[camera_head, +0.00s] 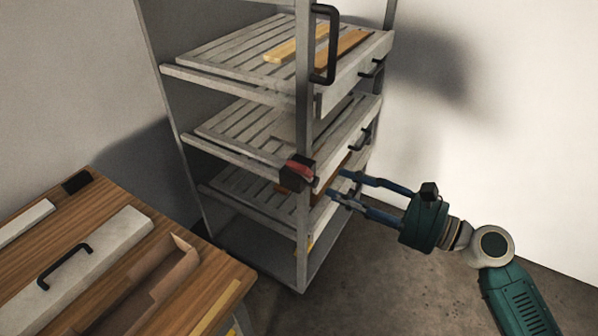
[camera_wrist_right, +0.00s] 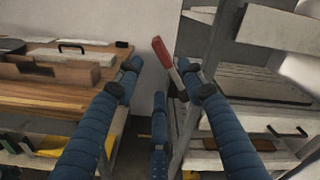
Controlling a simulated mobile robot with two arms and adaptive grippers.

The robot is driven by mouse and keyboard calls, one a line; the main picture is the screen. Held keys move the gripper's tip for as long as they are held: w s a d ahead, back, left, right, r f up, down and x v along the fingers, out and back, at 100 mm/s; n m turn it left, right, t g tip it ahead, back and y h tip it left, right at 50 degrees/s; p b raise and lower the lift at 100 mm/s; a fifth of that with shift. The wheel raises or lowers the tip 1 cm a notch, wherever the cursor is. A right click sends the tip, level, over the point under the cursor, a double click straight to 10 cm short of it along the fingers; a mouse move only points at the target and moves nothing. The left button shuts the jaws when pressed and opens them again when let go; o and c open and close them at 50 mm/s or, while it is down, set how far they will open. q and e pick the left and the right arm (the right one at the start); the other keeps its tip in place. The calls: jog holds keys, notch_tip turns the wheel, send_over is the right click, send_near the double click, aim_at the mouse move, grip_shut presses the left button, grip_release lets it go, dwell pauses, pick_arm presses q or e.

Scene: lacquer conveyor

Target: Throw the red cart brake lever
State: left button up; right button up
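The red brake lever (camera_head: 299,168) sits on a dark block on the front post of the grey rack cart (camera_head: 304,225). In the right wrist view the red lever (camera_wrist_right: 162,52) stands tilted up to the left, beyond and between the open fingers. My right gripper (camera_head: 338,184) comes in from the right, its blue fingers apart, with the tips just right of and slightly below the lever. The fingers look empty, and I see no clear contact with the lever. My left gripper is not in view.
The cart's slatted shelves (camera_head: 215,131) hold wooden strips (camera_head: 297,43) on top. A black handle (camera_head: 325,45) is on the cart's upper post. A wooden table (camera_head: 100,215) with a handled grey board (camera_head: 75,262) stands at lower left. Floor is clear right of the cart.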

aim_at(309, 175)
jog(key=x, duration=0.1)
jog(key=p+x, duration=0.1)
jog(key=x, duration=0.1)
jog(key=shift+w+a+r, duration=0.1)
jog(key=shift+a+r, duration=0.1)
jog(key=shift+r, duration=0.2)
jog(key=p+x, duration=0.1)
jog(key=x, duration=0.5)
jog(key=shift+f, duration=0.1)
jog(key=shift+w+a+f+p, duration=0.15)
jog(key=shift+w+a+p, duration=0.15)
jog(key=shift+a, duration=0.15)
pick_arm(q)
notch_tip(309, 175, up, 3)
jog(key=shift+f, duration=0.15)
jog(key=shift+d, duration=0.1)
pick_arm(e)
jog(key=shift+c, duration=1)
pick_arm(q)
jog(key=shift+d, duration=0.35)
pick_arm(e)
grip_shut()
